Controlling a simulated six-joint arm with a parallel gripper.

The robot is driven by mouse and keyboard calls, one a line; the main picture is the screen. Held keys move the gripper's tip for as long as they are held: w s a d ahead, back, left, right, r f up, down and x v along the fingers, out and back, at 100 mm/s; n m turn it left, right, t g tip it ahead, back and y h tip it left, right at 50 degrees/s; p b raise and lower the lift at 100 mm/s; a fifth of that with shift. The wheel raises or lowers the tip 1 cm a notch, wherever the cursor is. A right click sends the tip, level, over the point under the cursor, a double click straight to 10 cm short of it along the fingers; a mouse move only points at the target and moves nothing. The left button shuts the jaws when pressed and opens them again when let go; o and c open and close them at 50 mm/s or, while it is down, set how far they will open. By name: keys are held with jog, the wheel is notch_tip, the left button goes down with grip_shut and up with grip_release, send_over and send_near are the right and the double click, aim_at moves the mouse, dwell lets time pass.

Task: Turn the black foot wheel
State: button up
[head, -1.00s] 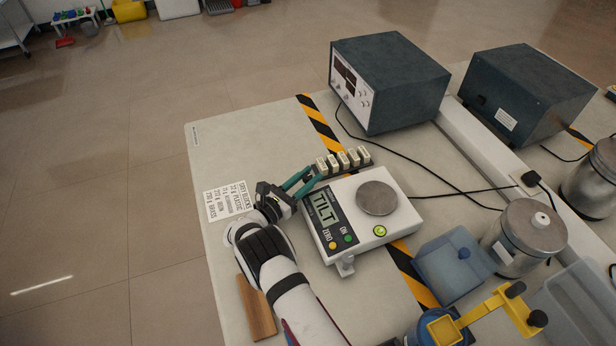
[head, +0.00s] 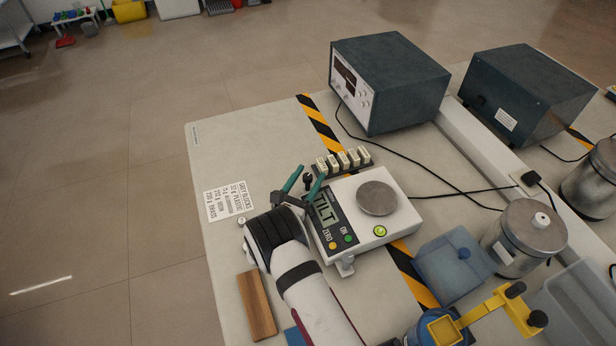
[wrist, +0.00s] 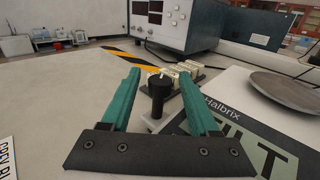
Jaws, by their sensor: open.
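The balance (head: 357,232) stands on the table and its display reads TILT. The black foot wheel (wrist: 157,88) is a small dark upright cylinder at the balance's far left corner, above a pale foot block. In the head view the wheel (head: 308,181) is a small dark shape, partly hidden by my gripper. My gripper (wrist: 159,74) is open, its two green fingers pointing toward the wheel. In the wrist view the wheel shows between the fingers with gaps on both sides; I see no contact. In the head view my gripper (head: 308,172) is at the balance's left edge.
A rack of small pale blocks (head: 343,160) stands just beyond the wheel. A label sheet (head: 229,200) and a wooden block (head: 257,305) lie to the left. A dark instrument box (head: 390,80) stands behind. The table's far left is clear.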

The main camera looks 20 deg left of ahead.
jog(key=s, duration=1.5)
jog(key=shift+s+a, duration=0.2)
jog(key=shift+s, duration=0.2)
